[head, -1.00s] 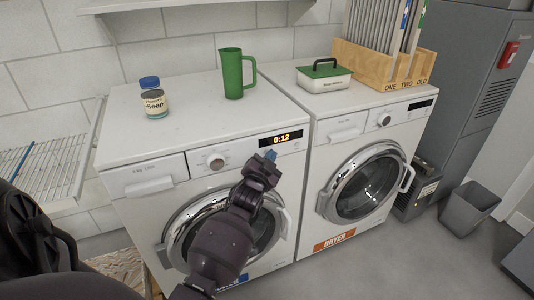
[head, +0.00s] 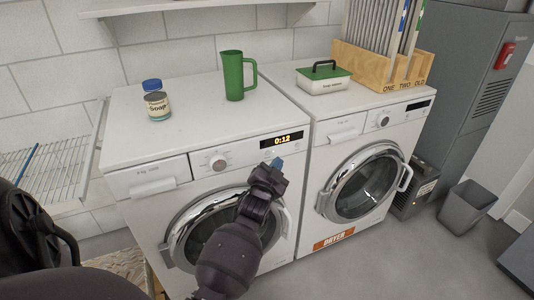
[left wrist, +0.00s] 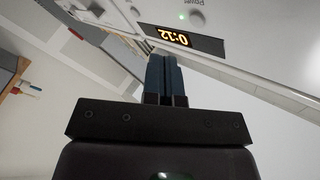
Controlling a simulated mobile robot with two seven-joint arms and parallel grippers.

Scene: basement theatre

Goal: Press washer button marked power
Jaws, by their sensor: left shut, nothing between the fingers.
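The washer (head: 128,152) is the left white machine, with a round knob (head: 217,161) and a lit display (head: 282,140) reading 0:12. In the left wrist view, a round button (left wrist: 197,18) sits beside upside-down lettering that seems to read Power, with a small green light (left wrist: 182,15) lit near it. This button is too small to make out in the head view. My left gripper (head: 278,162) is shut and empty, its blue fingertips just below the display. In the left wrist view the fingertips (left wrist: 165,57) appear apart from the button. My right gripper is out of view.
The dryer (head: 340,128) stands right of the washer. A soap jar (head: 157,106) and green pitcher (head: 233,76) stand on the washer. A green-lidded box (head: 323,80) and wooden rack (head: 365,68) are on the dryer. A grey bin (head: 467,208) stands on the floor.

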